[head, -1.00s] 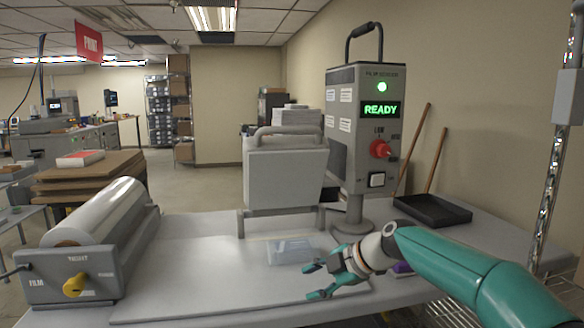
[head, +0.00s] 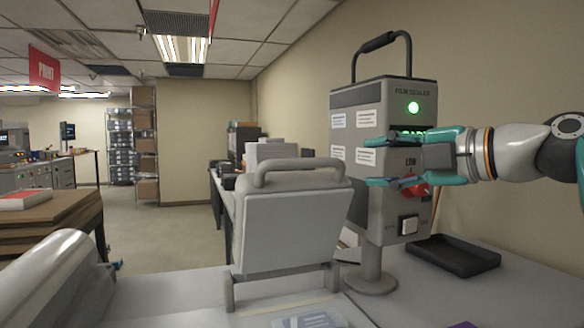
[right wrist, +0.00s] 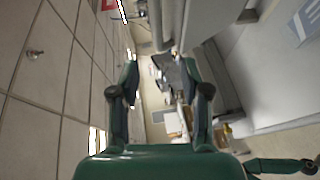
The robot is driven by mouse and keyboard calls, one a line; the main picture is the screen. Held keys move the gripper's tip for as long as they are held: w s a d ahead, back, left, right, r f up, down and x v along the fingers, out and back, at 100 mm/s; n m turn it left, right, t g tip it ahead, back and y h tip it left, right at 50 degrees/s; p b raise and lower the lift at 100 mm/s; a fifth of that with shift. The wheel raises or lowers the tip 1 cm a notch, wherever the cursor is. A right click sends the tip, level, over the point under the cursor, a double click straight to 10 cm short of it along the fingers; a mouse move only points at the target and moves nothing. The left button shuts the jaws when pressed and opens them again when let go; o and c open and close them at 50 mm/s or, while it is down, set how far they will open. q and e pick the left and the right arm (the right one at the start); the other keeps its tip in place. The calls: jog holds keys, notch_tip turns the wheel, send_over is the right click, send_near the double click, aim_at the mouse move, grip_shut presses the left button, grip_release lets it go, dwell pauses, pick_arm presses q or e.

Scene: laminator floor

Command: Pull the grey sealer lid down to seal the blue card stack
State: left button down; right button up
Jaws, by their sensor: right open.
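The grey sealer lid (head: 292,228) stands raised and tilted up, with its thick grey bar handle (head: 300,166) on top. The blue card stack (head: 312,321) lies below it at the bottom edge, mostly cut off; a blue-marked packet (right wrist: 308,22) shows in the right wrist view. My right gripper (head: 376,163) is open and empty, pointing left, to the right of the lid handle and apart from it in the picture. Its spread fingers (right wrist: 163,85) show in the right wrist view. A small teal tip (head: 116,265) by the film roll may be my left gripper; its jaws are unclear.
The film sealer box (head: 372,205) stands behind my right gripper, which partly covers its display and red knob (head: 418,188). A black tray (head: 455,256) lies at the right. The film roll (head: 60,285) is at the lower left. The space above the lid handle looks clear.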

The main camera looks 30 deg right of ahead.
aim_at(306, 165)
jog(key=p+x, duration=0.1)
jog(key=x, duration=0.4)
jog(key=p+x, duration=0.2)
jog(key=x, duration=0.4)
jog(key=p+x, duration=0.2)
jog(key=x, duration=0.3)
jog(key=shift+w+d+r, duration=0.2)
jog(key=shift+w+r, duration=0.05)
grip_shut()
